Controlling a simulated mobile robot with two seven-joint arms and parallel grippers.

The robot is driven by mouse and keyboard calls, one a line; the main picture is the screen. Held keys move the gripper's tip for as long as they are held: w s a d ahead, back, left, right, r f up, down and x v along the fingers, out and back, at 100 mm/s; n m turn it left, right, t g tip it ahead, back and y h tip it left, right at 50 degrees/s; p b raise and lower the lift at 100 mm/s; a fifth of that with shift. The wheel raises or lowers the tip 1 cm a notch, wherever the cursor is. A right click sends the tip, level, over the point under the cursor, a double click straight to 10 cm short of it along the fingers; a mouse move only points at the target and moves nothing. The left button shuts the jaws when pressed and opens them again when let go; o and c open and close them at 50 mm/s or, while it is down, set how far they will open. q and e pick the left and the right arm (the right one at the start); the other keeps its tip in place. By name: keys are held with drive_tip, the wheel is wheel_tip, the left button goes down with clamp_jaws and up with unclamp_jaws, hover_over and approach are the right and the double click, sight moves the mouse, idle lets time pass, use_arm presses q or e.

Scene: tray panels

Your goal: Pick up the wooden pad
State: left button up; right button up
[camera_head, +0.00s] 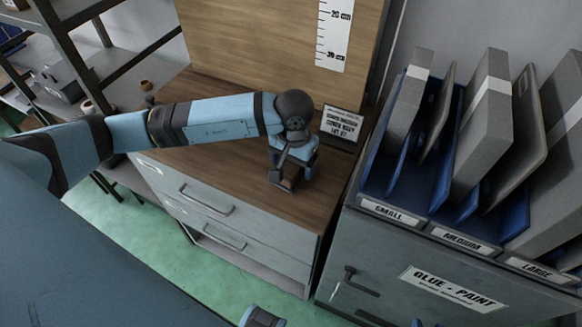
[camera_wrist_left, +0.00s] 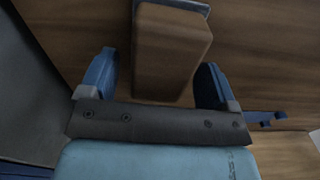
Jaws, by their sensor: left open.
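The wooden pad (camera_wrist_left: 172,50) is a brown block with a grey-blue edge at its far end in the left wrist view. It sits between the two blue fingers of my left gripper (camera_wrist_left: 165,85), which is open around it. A gap shows on both sides of the pad, so the fingers look apart from it. In the head view my left gripper (camera_head: 291,178) points down over the right part of the wooden cabinet top, and its body hides most of the pad.
The cabinet top (camera_head: 210,165) is mostly clear. A small lettered sign (camera_head: 341,123) stands just behind the gripper. A tall wooden board (camera_head: 250,45) with a ruler (camera_head: 333,35) rises at the back. A blue rack (camera_head: 405,190) of grey panels stands to the right.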

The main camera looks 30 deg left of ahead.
use_arm(q)
drive_tip(key=c, duration=1)
drive_tip(key=shift+c, duration=0.2)
wheel_tip(320, 180, up, 20)
drive_tip(key=b, duration=0.1)
